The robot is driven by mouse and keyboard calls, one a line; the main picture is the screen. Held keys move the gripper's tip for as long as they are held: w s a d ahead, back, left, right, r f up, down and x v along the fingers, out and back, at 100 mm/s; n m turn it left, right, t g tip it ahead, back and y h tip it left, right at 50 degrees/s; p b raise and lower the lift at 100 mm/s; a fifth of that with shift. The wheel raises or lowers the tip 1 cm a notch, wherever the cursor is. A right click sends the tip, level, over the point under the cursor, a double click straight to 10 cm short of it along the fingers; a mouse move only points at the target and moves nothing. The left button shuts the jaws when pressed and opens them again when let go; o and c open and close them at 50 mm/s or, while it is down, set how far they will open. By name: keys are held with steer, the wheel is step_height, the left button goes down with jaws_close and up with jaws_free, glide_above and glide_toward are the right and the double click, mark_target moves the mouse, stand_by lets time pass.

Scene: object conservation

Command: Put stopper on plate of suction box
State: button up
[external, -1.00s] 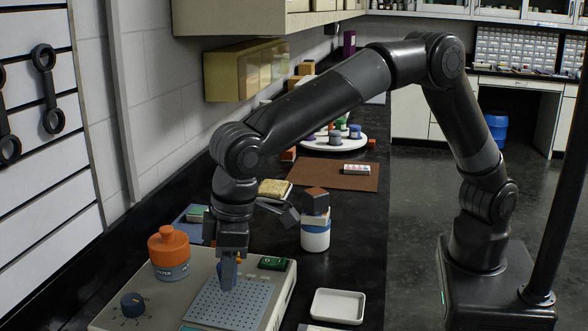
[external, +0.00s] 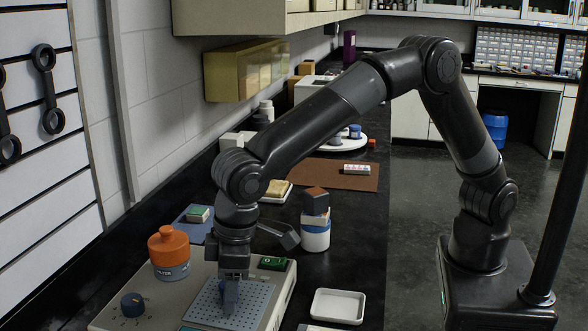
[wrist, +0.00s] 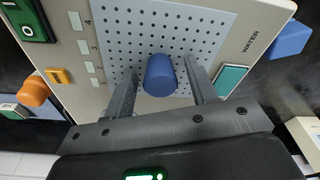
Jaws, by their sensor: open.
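The stopper (wrist: 160,75) is a blue cylinder standing on the grey perforated plate (wrist: 205,30) of the suction box. My gripper (wrist: 160,68) is open, with one finger on each side of the stopper and a gap to each finger. In the external view my gripper (external: 231,300) points straight down at the plate (external: 258,304), low over the middle of the suction box (external: 205,274). The stopper is largely hidden by the fingers there.
On the box, an orange-topped filter bottle (external: 169,254), a dark knob (external: 132,304) and a green switch (external: 273,263) stand around the plate. A white tray (external: 338,306) and a white-and-blue jar stack (external: 316,235) are to the right. The bench between them is bare.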

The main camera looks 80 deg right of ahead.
steer(key=shift+r, duration=0.1)
step_height(320, 180, up, 11)
steer(key=s, duration=0.2)
steer(key=d+r, duration=0.6)
steer(key=d, duration=0.6)
steer(key=s+d+r+m+t, duration=0.1)
steer(key=s+d+r, duration=0.15)
steer(key=d, duration=0.45)
steer(key=s+d+r+m+t, duration=0.1)
steer(key=s+d, duration=0.3)
steer(key=d, duration=0.4)
steer(key=s+d+f+m+t, duration=0.1)
steer(key=s+d+f, duration=0.2)
steer(key=s+d, duration=0.5)
steer(key=s+d+f+m+t, duration=0.1)
steer(key=s+d+f, duration=0.3)
steer(key=s+d, duration=0.4)
steer(key=shift+s+h, duration=0.3)
steer(key=shift+s, duration=0.85)
steer(key=shift+d, duration=0.1)
